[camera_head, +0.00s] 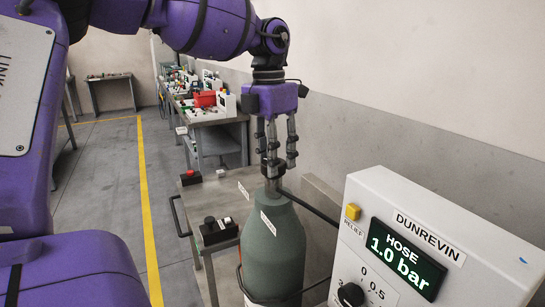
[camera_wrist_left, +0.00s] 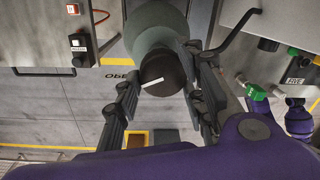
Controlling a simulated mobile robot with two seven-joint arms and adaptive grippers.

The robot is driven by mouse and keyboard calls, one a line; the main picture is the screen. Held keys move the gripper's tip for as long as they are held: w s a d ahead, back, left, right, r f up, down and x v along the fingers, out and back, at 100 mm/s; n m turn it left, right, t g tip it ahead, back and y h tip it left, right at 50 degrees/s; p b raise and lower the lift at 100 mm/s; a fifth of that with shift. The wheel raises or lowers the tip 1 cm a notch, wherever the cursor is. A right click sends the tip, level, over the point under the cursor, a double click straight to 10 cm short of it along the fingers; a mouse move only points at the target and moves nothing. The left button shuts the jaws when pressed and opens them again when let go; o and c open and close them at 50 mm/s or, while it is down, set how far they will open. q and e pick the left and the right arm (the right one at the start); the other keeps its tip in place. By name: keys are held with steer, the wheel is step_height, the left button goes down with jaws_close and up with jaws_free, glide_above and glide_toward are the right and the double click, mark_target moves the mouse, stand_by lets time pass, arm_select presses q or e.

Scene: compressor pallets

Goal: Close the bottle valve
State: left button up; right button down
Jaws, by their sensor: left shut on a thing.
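The grey-green gas bottle (camera_head: 273,250) stands upright in front of me, with a white label on its shoulder. Its valve is a dark round knob (camera_wrist_left: 161,76) with a white stripe on top, seen from above in the left wrist view. My left gripper (camera_head: 274,168) points straight down over the bottle's neck. Its fingers (camera_wrist_left: 160,90) are shut on the valve knob, on either side of it. In the head view the fingers mostly hide the knob. My right gripper does not show.
A white control box (camera_head: 450,230) at the front right reads "HOSE 1.0 bar", with a yellow relief button (camera_head: 352,211) and a black knob (camera_head: 351,295). A black button box (camera_head: 218,230) sits left of the bottle.

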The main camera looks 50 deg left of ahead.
arm_select(q)
steer(key=shift+a+m+b, duration=0.1)
steer(key=shift+m+b, duration=0.25)
steer(key=shift+m, duration=0.85)
steer(key=m+b, duration=0.1)
steer(key=m, duration=0.2)
steer(key=shift+w+m, duration=0.15)
steer(key=shift+m, duration=0.15)
steer(key=m, duration=0.3)
steer(key=shift+w+m+b, duration=0.1)
steer(key=shift+m+b, duration=0.2)
steer(key=m, duration=0.3)
steer(key=shift+m+g, duration=0.3)
steer(key=m, duration=0.4)
steer(key=shift+w+d+r+m+y+b, duration=0.1)
steer(key=shift+d+r+m+y+b, duration=0.05)
steer(key=shift+d+m+y+b, duration=0.15)
steer(key=m, duration=0.5)
steer(key=shift+d, duration=0.1)
